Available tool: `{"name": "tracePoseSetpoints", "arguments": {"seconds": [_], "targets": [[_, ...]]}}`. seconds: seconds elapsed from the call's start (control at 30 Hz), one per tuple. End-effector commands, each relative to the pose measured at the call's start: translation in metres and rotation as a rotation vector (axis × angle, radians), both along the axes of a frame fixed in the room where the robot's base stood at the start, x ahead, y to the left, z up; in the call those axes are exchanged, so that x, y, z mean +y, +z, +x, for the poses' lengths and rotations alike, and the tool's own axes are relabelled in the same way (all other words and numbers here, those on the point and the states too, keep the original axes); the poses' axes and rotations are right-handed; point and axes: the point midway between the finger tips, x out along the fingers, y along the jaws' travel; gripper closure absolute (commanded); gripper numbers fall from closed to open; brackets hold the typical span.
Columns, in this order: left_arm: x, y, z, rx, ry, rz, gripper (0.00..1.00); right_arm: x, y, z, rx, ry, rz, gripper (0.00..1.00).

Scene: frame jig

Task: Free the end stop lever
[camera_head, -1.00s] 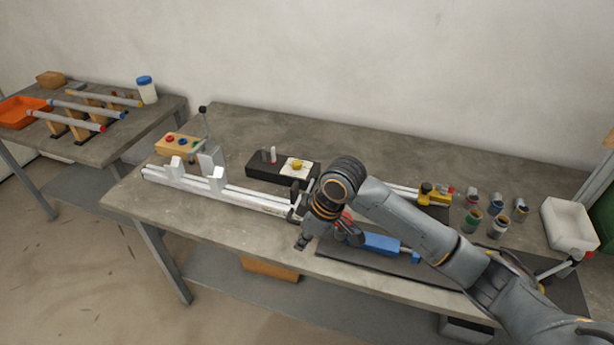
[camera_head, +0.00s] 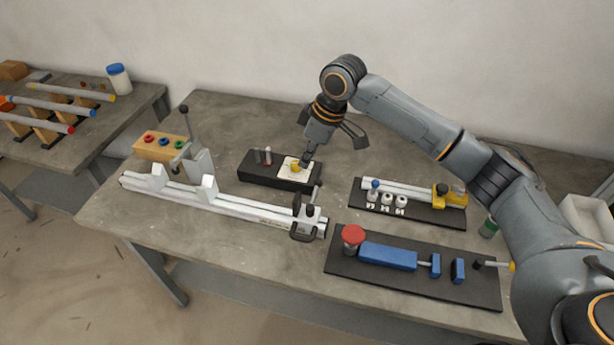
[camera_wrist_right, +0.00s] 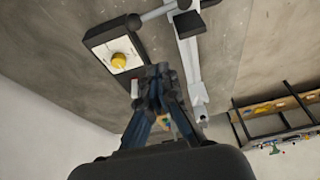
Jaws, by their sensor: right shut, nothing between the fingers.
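The end stop (camera_head: 305,222) is a dark clamp with an upright lever (camera_head: 317,196), at the right end of the white rail (camera_head: 245,207) in the head view. The lever stands upright, slightly tilted; whether it is locked I cannot tell. My right gripper (camera_head: 308,156) is shut and empty, behind the end stop and apart from it, close to the yellow knob on a black box. Whether it touches the knob I cannot tell. In the right wrist view its fingers (camera_wrist_right: 153,72) point towards the rail and box. My left gripper is not in view.
The black box (camera_head: 262,176) with a white plate and yellow knob (camera_head: 297,166) stands behind the rail. A dark mat (camera_head: 340,262) holds a red button and blue blocks at front right. Another dark mat (camera_head: 420,211) holds a yellow-ended rod.

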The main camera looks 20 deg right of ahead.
Motion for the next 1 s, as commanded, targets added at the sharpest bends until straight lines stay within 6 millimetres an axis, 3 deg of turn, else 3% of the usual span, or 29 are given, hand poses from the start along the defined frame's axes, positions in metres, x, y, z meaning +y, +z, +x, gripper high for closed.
{"name": "tracePoseSetpoints", "arguments": {"seconds": [0.1, 0.27, 0.37, 0.6, 0.77, 1.0], "targets": [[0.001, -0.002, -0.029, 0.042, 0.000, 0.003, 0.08, 0.000, 0.000, 0.000, 0.000, 0.000, 0.000, 1.00], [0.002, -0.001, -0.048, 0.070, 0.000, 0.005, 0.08, 0.002, -0.005, 0.001, 0.002, 0.000, -0.001, 1.00], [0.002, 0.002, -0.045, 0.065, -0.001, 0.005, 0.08, 0.005, -0.016, 0.002, 0.003, 0.001, -0.001, 1.00], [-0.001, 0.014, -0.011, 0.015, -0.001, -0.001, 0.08, 0.017, -0.062, 0.011, 0.004, 0.000, 0.000, 1.00], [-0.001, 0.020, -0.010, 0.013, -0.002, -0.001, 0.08, 0.026, -0.094, 0.017, 0.004, 0.000, -0.001, 1.00], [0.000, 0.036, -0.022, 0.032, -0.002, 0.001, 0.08, -0.001, -0.087, -0.001, 0.000, 0.000, -0.001, 1.00]]}}
